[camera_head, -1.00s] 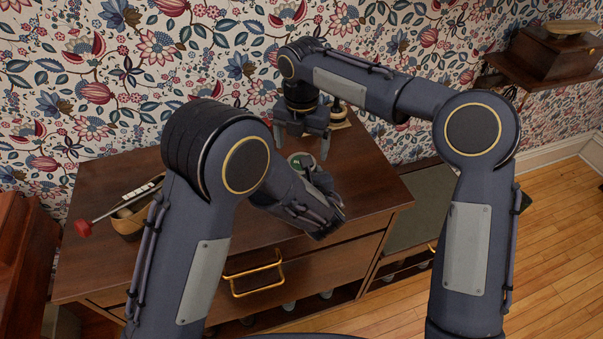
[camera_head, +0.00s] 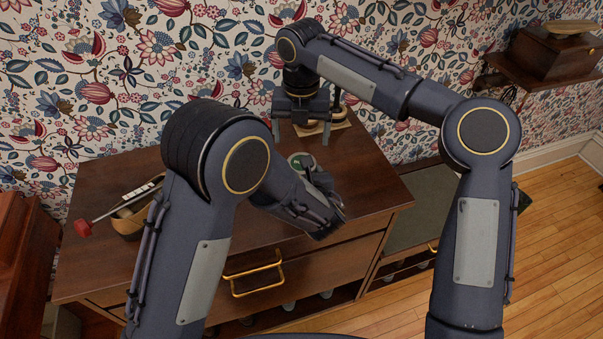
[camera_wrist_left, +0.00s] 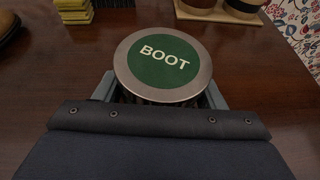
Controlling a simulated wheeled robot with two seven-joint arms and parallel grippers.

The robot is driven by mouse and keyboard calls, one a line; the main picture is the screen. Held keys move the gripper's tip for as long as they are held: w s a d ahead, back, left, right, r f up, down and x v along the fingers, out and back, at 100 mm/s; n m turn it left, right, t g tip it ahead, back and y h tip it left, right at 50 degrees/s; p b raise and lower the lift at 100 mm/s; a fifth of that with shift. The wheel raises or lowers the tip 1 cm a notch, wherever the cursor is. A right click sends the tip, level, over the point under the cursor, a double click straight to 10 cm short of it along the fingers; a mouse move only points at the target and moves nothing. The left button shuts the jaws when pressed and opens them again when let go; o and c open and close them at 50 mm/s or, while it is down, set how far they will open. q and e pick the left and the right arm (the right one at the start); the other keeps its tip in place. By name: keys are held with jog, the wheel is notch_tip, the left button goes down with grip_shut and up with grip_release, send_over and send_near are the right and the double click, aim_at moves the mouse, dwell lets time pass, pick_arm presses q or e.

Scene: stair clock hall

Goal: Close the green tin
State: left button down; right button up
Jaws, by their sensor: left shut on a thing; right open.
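The green tin (camera_head: 299,158) stands on the brown cabinet top, partly hidden by my left arm. In the left wrist view its round lid (camera_wrist_left: 164,60) shows a silver rim and a green face reading BOOT. The lid lies over the tin and looks about level; I cannot tell whether it is pressed fully down. My left gripper (camera_wrist_left: 160,92) is shut on the tin, its fingers at both sides below the lid. My right gripper (camera_head: 301,133) is open and empty, above and behind the tin, fingers pointing down and apart from it.
A pale board with round items (camera_head: 338,123) stands behind my right gripper. A yellow stack (camera_wrist_left: 73,12) lies beyond the tin. The patterned wall closes the back.

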aim_at(302, 173)
notch_tip(302, 173, down, 8)
jog(key=shift+r, duration=0.1)
dwell(0.4)
jog(key=c, duration=1)
jog(key=m, duration=0.3)
jog(key=shift+c, duration=0.2)
jog(key=o, duration=1.1)
jog(key=shift+r, duration=2.3)
